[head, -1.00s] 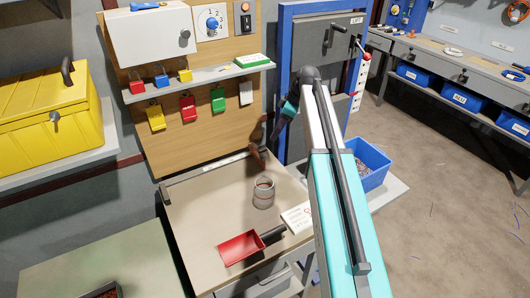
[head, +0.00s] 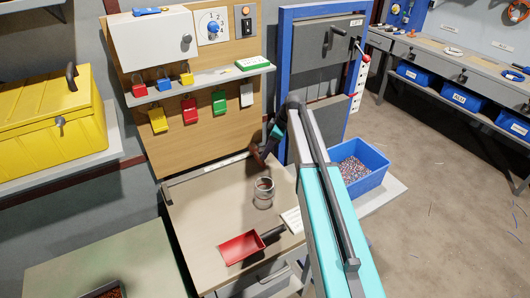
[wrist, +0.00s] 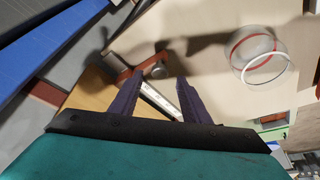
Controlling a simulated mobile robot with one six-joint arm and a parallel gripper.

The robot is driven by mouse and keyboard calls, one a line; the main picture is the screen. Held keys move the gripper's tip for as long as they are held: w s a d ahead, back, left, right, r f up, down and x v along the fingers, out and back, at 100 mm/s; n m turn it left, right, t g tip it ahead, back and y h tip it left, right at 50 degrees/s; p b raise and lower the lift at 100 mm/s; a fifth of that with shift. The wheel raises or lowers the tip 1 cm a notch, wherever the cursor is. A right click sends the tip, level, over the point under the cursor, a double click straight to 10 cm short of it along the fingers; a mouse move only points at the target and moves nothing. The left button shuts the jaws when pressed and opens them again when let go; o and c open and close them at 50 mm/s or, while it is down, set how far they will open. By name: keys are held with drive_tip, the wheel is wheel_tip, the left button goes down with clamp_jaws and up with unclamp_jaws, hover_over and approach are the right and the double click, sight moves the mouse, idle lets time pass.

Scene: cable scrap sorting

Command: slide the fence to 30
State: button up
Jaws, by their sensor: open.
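A measuring rail with a pale scale strip (head: 228,163) runs along the back edge of the workbench top. A short dark piece, which looks like the fence, (head: 165,194) stands at the rail's left end. My gripper (head: 257,158) is open and empty, over the right end of the rail. In the wrist view my gripper (wrist: 157,80) has its two dark fingers spread apart, with nothing between them.
A clear jar (head: 264,193) with a red ring stands in front of the rail. A red tray (head: 241,248) and a white card (head: 293,219) lie nearer. A shelf (head: 205,86) with hanging padlocks and tags is above. A blue bin (head: 366,184) is at right.

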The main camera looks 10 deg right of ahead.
sight(258, 154)
drive_tip(key=shift+p+x, duration=0.35)
drive_tip(key=shift+x, duration=1.35)
drive_tip(key=shift+c, duration=0.5)
clamp_jaws()
